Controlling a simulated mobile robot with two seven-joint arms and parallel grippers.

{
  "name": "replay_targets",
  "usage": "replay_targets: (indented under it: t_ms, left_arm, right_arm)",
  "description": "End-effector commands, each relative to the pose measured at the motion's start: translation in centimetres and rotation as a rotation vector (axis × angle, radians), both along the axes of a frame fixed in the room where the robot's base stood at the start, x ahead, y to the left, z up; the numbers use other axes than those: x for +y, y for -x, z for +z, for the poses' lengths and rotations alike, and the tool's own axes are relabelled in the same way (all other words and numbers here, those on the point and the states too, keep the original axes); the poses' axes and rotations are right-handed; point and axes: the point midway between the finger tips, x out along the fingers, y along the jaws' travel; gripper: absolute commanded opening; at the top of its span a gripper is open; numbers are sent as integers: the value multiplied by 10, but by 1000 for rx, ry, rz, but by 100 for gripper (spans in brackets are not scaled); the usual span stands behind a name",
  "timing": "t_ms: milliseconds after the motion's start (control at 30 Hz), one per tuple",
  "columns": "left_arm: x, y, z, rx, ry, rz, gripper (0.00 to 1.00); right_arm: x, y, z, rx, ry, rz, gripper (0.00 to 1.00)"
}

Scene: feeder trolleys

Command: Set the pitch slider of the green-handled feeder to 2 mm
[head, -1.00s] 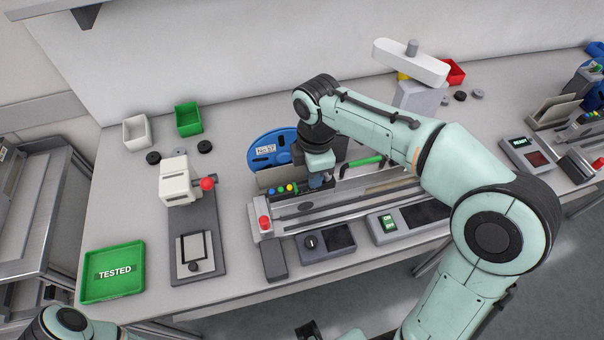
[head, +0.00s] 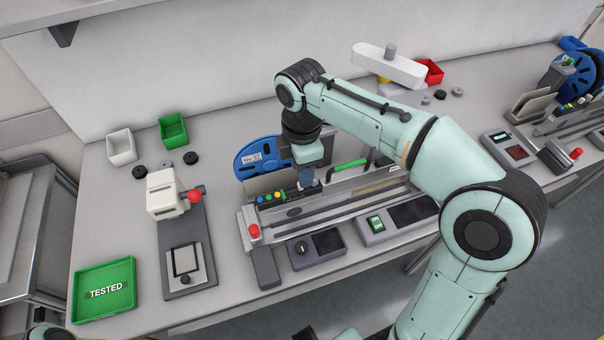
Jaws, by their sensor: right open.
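The green-handled feeder (head: 330,200) lies in a long grey bench fixture, with its green handle (head: 348,164) just right of my right gripper. A row of small coloured dots (head: 269,199) is on the feeder's left part, just left of the gripper. My right gripper (head: 308,181) points down at the feeder beside these dots. It is open; its fingertips are small and partly hidden, and I cannot tell whether they touch anything. I cannot make out the pitch slider or its setting. My left gripper does not show.
A blue reel (head: 262,157) stands behind the feeder. A red button (head: 254,232), a knob box (head: 316,249) and a lit display box (head: 376,225) are in front. A white press (head: 164,195) and green TESTED tray (head: 104,290) are left. Another feeder station is far right.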

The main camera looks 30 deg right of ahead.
Motion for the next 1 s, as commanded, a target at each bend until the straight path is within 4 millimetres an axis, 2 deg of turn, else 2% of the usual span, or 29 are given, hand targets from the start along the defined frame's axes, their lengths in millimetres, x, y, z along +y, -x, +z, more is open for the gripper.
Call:
replay_targets:
  t_ms: [33, 200, 400, 567, 1000]
  left_arm:
    - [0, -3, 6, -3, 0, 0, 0]
    - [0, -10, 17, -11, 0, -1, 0]
    - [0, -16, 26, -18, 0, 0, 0]
    - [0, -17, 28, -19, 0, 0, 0]
    - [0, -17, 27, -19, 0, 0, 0]
  right_arm:
    - [1, -1, 16, -8, -1, 1, 42]
    - [0, -1, 55, -7, -2, 1, 42]
    - [0, -1, 83, -3, 0, 0, 42]
    - [0, 0, 91, -1, 0, 0, 42]
    - [0, 0, 91, 0, 0, -1, 42]
